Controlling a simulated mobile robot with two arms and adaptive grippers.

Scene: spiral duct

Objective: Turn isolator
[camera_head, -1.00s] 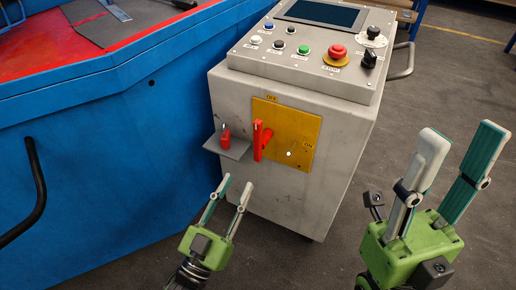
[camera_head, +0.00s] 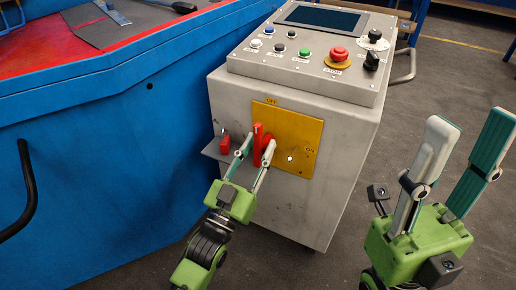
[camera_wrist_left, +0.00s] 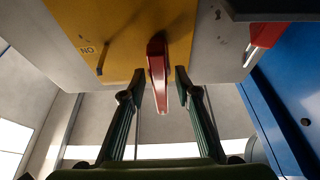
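The isolator is a red handle (camera_head: 258,143) on a yellow plate (camera_head: 300,130) on the front of the grey cabinet; the handle stands upright by the OFF label, with ON at the right. In the left wrist view the red handle (camera_wrist_left: 158,72) lies between the finger tips. My left gripper (camera_head: 256,152) is open, one finger on each side of the handle, with gaps showing in the left wrist view (camera_wrist_left: 161,85). My right gripper (camera_head: 470,130) is open and empty, at the right, away from the cabinet.
A red padlock (camera_head: 224,143) stands on a small grey shelf (camera_head: 213,151) just left of the handle. The sloped control panel (camera_head: 310,55) with buttons and a red stop knob (camera_head: 340,54) is above. A blue machine (camera_head: 110,140) fills the left. Floor at the right is free.

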